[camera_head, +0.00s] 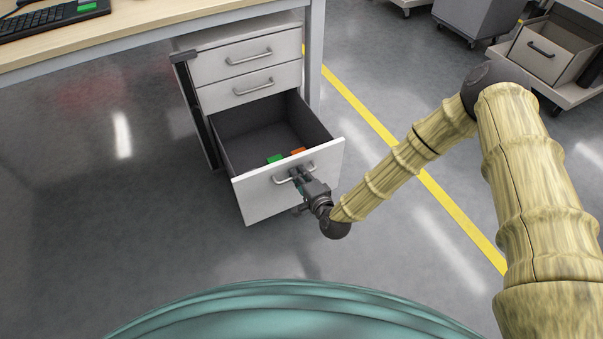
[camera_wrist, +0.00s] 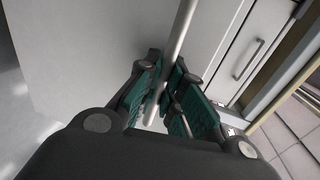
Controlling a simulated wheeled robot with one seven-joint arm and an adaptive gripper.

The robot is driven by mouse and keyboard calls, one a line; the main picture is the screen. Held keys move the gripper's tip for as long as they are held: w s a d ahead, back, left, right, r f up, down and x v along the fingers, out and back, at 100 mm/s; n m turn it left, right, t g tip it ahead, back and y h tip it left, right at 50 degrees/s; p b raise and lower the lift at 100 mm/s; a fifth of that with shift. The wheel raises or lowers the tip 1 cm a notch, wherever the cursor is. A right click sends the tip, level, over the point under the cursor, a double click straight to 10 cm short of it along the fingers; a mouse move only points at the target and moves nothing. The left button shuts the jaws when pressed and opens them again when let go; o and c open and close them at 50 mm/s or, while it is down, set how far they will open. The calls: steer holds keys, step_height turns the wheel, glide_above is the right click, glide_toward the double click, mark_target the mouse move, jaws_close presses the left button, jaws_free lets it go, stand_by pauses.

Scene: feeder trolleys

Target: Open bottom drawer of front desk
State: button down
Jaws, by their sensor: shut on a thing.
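The bottom drawer (camera_head: 262,199) of the white drawer unit under the desk is pulled far out, with its dark grey inside showing. A green block (camera_head: 275,159) and an orange block (camera_head: 298,151) lie in it near the front. My gripper (camera_head: 298,178) is at the drawer's bar handle (camera_head: 282,181), shut on it. In the wrist view the grey handle bar (camera_wrist: 180,40) runs between the green finger pads of my gripper (camera_wrist: 168,92). The white drawer front (camera_wrist: 85,60) lies behind it.
Two upper drawers (camera_head: 245,61) are closed above. The wooden desk top (camera_head: 150,22) with a keyboard (camera_head: 50,18) spans the upper left. A yellow floor line (camera_head: 360,108) runs to the right. Trolleys (camera_head: 545,50) stand at the upper right. The floor left of the drawer is clear.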

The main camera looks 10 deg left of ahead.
steer(key=c, duration=1.8)
jaws_free()
steer(key=v, duration=1.2)
